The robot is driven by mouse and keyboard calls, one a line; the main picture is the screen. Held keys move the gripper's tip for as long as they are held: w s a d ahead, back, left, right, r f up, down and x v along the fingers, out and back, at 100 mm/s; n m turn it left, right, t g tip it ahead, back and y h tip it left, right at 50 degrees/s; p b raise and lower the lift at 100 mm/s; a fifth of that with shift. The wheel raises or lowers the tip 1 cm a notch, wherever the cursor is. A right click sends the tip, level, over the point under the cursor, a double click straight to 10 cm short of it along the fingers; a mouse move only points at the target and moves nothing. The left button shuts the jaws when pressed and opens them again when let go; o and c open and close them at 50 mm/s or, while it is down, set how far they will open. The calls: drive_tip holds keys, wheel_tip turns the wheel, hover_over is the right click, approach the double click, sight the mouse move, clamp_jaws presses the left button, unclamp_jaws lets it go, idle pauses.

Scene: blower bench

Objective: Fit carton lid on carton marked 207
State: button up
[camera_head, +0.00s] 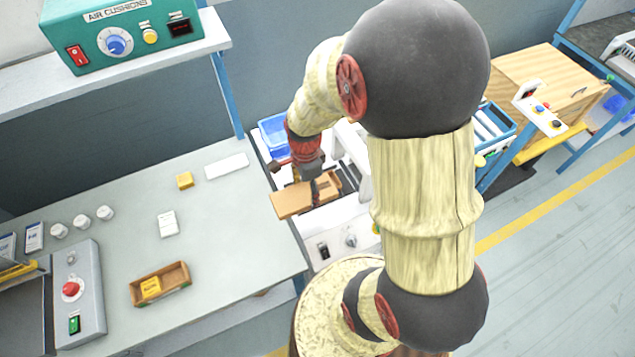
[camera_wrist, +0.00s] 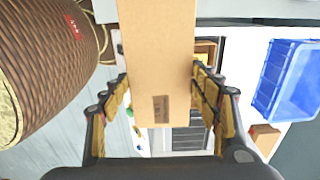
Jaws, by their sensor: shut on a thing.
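My gripper (camera_head: 314,188) is shut on a flat brown cardboard piece, which looks like the carton lid (camera_head: 291,201). In the wrist view the lid (camera_wrist: 157,50) runs up between the two fingers of my gripper (camera_wrist: 160,82), with a small printed label near its lower end. An open brown carton (camera_head: 329,184) is partly visible just behind the gripper in the head view. A small part of a brown box shows right of the lid in the wrist view (camera_wrist: 206,47). The lid hides much of what lies below it. I cannot read a 207 mark.
A blue bin (camera_wrist: 289,80) stands right of the lid in the wrist view. The grey table (camera_head: 230,230) holds a wooden tray (camera_head: 160,285), a yellow block (camera_head: 184,181) and a control box (camera_head: 76,290). My arm blocks the middle of the head view.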

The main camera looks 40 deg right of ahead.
drive_tip(key=shift+w+d+f+b, duration=0.3)
drive_tip(key=shift+w+d+f, duration=0.8)
drive_tip(key=shift+d+f, duration=0.75)
drive_tip(key=shift+w+d+f+b, duration=0.35)
drive_tip(key=shift+w+d+f, duration=0.9)
drive_tip(key=shift+f, duration=0.95)
drive_tip(key=shift+w+d+f+b, duration=0.3)
drive_tip(key=shift+w+d+f, duration=0.65)
drive_tip(key=shift+d+f, duration=0.95)
drive_tip(key=shift+a+f, duration=0.1)
drive_tip(key=shift+f, duration=0.1)
drive_tip(key=shift+f+b, duration=0.3)
drive_tip(key=shift+f, duration=0.05)
drive_tip(key=shift+f, duration=0.15)
drive_tip(key=o, duration=1.1)
